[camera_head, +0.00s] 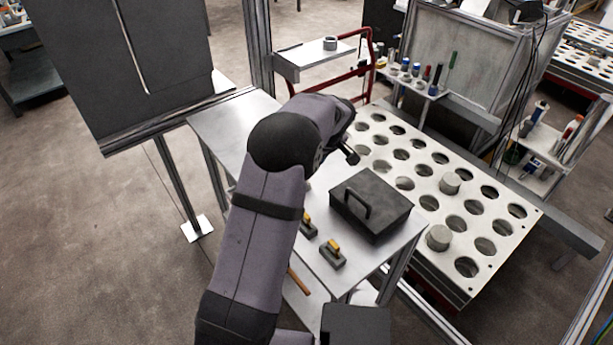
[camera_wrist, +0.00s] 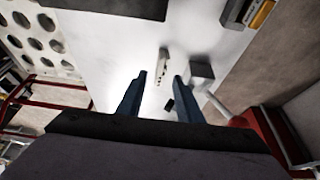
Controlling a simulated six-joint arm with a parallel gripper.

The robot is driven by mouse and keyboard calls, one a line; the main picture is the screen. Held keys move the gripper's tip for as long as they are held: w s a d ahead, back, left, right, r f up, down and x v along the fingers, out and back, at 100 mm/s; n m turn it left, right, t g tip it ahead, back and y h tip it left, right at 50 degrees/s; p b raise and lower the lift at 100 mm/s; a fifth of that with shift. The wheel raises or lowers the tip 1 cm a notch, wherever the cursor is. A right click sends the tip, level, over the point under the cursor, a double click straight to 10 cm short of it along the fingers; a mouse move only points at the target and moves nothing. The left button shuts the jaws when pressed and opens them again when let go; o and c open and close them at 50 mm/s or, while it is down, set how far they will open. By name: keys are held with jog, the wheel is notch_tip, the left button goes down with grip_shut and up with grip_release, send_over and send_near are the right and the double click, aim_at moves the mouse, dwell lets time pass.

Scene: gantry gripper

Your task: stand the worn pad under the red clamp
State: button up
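A small dark piece (camera_wrist: 169,105) shows between the fingers, lower down. A red part (camera_wrist: 262,134) at the right edge may be the red clamp; I cannot tell.
A black case with a handle (camera_head: 371,204) sits on the table (camera_head: 318,272). Right of it is a white plate with round holes (camera_head: 425,175), two holding grey cylinders. A dark panel (camera_head: 135,65) stands at the left. A red-framed cart (camera_head: 368,62) is behind.

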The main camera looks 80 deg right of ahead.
jog(key=b+v, duration=0.2)
jog(key=v, duration=0.5)
dwell(0.3)
jog(key=shift+r, duration=0.1)
